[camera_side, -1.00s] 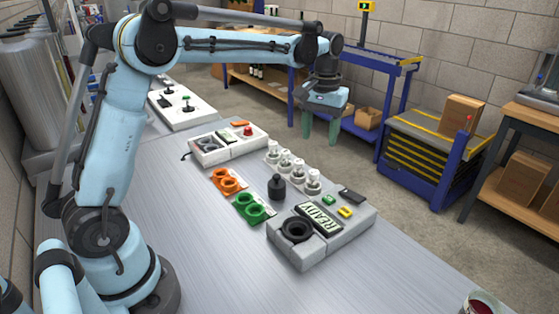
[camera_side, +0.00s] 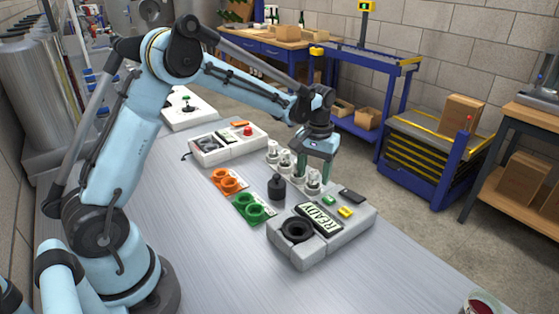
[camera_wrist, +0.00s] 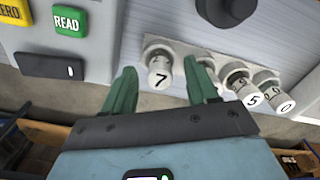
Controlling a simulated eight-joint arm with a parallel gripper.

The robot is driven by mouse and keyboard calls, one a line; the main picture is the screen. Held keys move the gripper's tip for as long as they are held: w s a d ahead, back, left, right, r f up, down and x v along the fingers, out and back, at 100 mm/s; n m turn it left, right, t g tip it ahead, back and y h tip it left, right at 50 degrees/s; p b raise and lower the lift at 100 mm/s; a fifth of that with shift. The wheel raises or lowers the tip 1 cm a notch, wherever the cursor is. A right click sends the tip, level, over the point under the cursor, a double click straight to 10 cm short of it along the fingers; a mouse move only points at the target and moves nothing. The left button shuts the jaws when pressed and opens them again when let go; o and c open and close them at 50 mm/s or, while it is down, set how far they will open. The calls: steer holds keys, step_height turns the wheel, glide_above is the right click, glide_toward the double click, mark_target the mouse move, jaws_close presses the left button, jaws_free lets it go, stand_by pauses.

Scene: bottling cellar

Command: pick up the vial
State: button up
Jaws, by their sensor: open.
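Several small vials with white numbered tops stand in a row in the side view, the nearest vial (camera_side: 313,183) at the right end. In the wrist view the vial marked 7 (camera_wrist: 160,76) stands apart from vials marked 5 (camera_wrist: 248,95) and 0 (camera_wrist: 284,104); another is partly hidden by my right finger. My gripper (camera_side: 316,172) is over the right end of the row. In the wrist view my gripper (camera_wrist: 160,69) has its green fingers apart, with vial 7 between them in the picture. I see no contact; how far down the fingers reach is unclear.
A black knobbed piece (camera_side: 277,188) stands beside the row. A grey device with a READY display (camera_side: 318,219) is at the right, its buttons near my gripper. Green (camera_side: 254,207) and orange (camera_side: 227,181) ring holders lie to the left. The front of the table is clear.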

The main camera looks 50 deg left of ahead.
steer(key=shift+f, duration=0.55)
jaws_close()
